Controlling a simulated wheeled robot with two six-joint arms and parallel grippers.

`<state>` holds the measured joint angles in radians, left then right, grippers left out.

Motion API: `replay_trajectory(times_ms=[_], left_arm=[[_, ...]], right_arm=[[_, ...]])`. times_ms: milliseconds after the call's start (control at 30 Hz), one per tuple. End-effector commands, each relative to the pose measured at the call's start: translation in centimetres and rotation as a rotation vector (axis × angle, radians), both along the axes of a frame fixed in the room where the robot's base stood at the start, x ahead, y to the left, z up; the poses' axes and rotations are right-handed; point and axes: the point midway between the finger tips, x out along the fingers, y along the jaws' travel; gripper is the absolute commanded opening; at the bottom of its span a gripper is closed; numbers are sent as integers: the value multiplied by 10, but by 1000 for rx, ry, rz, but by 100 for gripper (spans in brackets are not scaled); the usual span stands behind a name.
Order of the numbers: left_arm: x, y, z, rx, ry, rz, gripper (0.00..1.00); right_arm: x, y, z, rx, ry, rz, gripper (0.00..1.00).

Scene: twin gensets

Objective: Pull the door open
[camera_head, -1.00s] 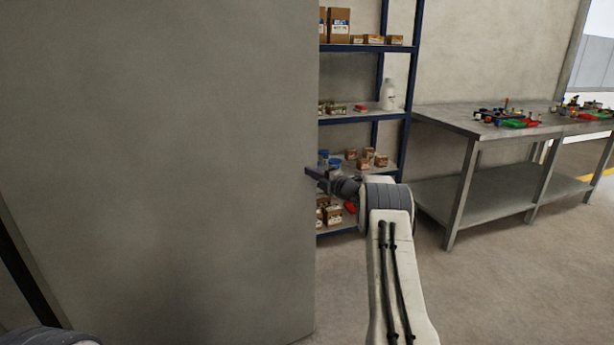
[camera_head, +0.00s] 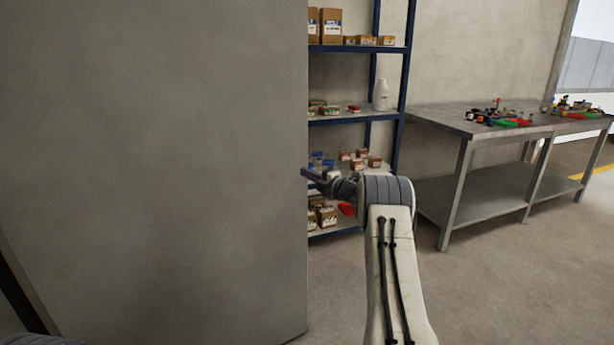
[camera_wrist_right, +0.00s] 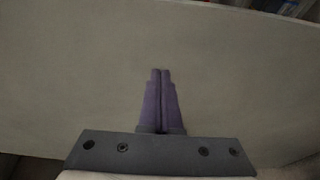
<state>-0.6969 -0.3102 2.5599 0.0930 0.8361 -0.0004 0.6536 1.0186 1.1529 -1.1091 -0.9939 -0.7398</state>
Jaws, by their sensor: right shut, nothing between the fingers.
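The door (camera_head: 150,160) is a large plain grey panel filling the left half of the head view. Its right edge runs nearly upright beside my right gripper (camera_head: 308,174). In the right wrist view the door (camera_wrist_right: 80,70) fills most of the picture behind the two fingers (camera_wrist_right: 161,100), which lie together with nothing between them. The gripper is at the door's free edge; whether it touches the panel I cannot tell. No handle shows. My left gripper is out of view; only a bit of my left arm shows at the lower left corner.
A blue-framed shelf (camera_head: 398,120) with boxes and a white bottle (camera_head: 381,95) stands behind my right arm. A grey workbench (camera_head: 440,115) with small coloured parts stands at the right. The floor (camera_head: 500,290) in front of the bench is clear.

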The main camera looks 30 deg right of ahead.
Motion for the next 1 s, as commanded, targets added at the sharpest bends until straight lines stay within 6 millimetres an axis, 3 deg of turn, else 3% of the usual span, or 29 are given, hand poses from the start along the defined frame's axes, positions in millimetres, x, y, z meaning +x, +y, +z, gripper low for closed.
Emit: replay_trajectory(times_ms=[33,100,300,600,867,967,1000], left_arm=[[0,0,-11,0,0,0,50],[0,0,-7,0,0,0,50],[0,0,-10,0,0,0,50],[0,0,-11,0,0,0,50],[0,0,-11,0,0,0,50],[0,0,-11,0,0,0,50],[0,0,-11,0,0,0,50]], right_arm=[[-7,3,-5,1,0,2,0],[-21,-15,-1,-1,0,-4,0],[-53,-46,-1,0,0,-2,0],[-75,-67,0,0,-1,2,0],[-72,-62,3,7,4,0,0],[-53,-37,15,49,25,-20,0],[-42,-19,21,81,43,-36,0]])
